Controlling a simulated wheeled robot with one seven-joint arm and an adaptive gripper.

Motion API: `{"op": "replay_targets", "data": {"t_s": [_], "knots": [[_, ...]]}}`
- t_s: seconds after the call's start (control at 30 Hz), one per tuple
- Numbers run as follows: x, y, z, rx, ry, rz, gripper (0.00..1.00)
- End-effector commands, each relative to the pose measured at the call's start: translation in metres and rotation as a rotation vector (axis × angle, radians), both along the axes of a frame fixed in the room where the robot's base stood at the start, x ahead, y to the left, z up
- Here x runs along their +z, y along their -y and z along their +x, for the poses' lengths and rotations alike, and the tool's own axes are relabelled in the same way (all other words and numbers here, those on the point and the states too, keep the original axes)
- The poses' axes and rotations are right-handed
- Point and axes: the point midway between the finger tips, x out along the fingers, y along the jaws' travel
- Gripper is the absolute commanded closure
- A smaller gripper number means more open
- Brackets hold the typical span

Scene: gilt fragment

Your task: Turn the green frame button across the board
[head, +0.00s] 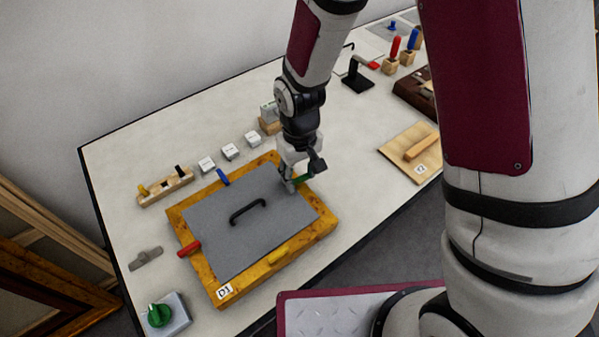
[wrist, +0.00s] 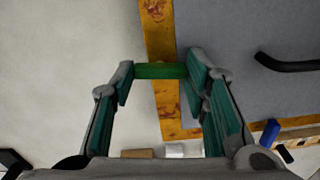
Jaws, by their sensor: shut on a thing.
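The green frame button (head: 304,179) is on the far right side of the gilt frame (head: 322,228), partly hidden by my gripper in the head view. In the wrist view the green button (wrist: 160,71) lies crosswise over the frame bar (wrist: 160,28), its right end near the edge of the grey board (wrist: 235,60). My gripper (wrist: 160,73) is shut on the green button, one finger at each end of it. In the head view my gripper (head: 290,180) is low over the frame. The grey board (head: 215,235), with a black handle (head: 248,211), lies inside the frame.
A blue button (head: 222,176), a red button (head: 189,249) and a yellow button (head: 278,257) sit on the other frame sides. Small white blocks (head: 230,151) and a wooden rack (head: 166,187) stand behind. A wooden board (head: 411,152) lies at right. Table between is clear.

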Motion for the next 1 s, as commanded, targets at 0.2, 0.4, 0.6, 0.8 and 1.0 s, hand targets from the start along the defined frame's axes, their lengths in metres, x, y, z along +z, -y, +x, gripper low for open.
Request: {"op": "replay_targets", "data": {"t_s": [0.2, 0.4, 0.6, 0.8, 1.0], "knots": [[0.0004, 0.0001, 0.0007, 0.096, 0.001, 0.0, 0.86], [0.0005, -0.0004, 0.0005, 0.137, 0.001, 0.0, 0.86], [0.0006, -0.0004, 0.0005, 0.149, 0.002, 0.001, 0.86], [0.0006, -0.0004, 0.0005, 0.149, 0.002, 0.001, 0.86], [0.0005, -0.0003, 0.0004, 0.148, 0.001, 0.0, 0.38]]}}
